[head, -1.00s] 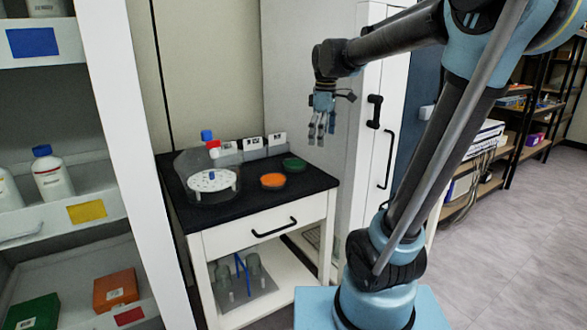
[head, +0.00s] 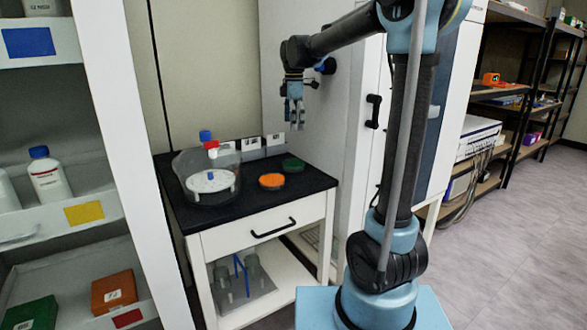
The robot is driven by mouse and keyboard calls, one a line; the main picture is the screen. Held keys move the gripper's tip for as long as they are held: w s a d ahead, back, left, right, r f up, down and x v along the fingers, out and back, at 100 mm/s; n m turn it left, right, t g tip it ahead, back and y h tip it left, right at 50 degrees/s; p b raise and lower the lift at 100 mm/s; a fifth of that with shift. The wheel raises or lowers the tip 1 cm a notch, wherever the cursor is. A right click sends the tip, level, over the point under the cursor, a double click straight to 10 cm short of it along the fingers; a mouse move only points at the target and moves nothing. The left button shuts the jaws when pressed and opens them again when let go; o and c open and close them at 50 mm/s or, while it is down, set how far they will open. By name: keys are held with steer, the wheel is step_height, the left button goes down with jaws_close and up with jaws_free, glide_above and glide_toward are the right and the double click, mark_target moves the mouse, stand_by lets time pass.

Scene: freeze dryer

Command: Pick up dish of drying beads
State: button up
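Two small round dishes stand on the black top of the white cart. One holds orange contents (head: 272,181) and the other, just behind and to its right, holds green contents (head: 293,165). I cannot tell from their labels which holds drying beads. My gripper (head: 295,120) hangs above the back of the cart, fingers pointing down. It is well above both dishes and touches neither. Its fingers look apart, with nothing between them.
The freeze dryer cabinet is to the right, shelving (head: 110,150) to the left.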

mark_target(293, 162)
step_height(293, 162, down, 14)
steer(key=shift+a+f, duration=0.1)
steer(key=shift+f, duration=0.1)
stand_by(0.5)
steer(key=shift+s, duration=0.1)
steer(key=c, duration=1.2)
